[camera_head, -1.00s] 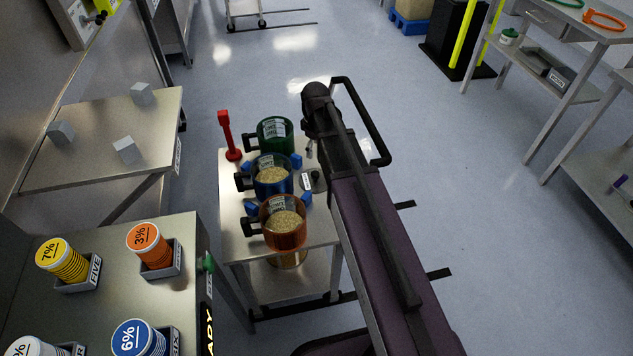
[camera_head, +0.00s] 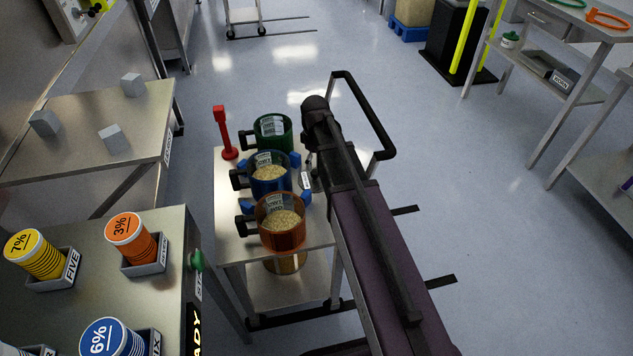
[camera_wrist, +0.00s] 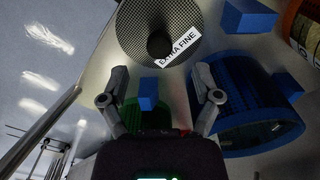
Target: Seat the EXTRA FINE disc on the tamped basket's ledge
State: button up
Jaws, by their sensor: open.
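The EXTRA FINE disc (camera_wrist: 185,18) is a round dark mesh with a dark central knob and a white label, cut off at the top of the wrist view. It appears to lie on the cart top. My gripper (camera_wrist: 160,74) is open and empty, its fingertips just short of the disc's lower edge. In the head view, my arm hides the gripper and most of the disc; a white label (camera_head: 306,180) shows beside the arm. The blue basket (camera_head: 268,182) and orange basket (camera_head: 281,230) hold pale grains. I cannot tell which is tamped. The green basket (camera_head: 273,130) stands behind.
The baskets stand close together on a small metal cart (camera_head: 237,262), among blue blocks (camera_wrist: 250,17). A red tamper-like tool (camera_head: 224,133) stands at its back left.

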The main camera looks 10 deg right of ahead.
aim_at(315, 172)
jog(key=shift+f, duration=0.15)
dwell(0.3)
jog(key=shift+w+f+b, duration=0.1)
jog(key=shift+f+b, duration=2.45)
jog(key=shift+b, duration=0.05)
grip_shut()
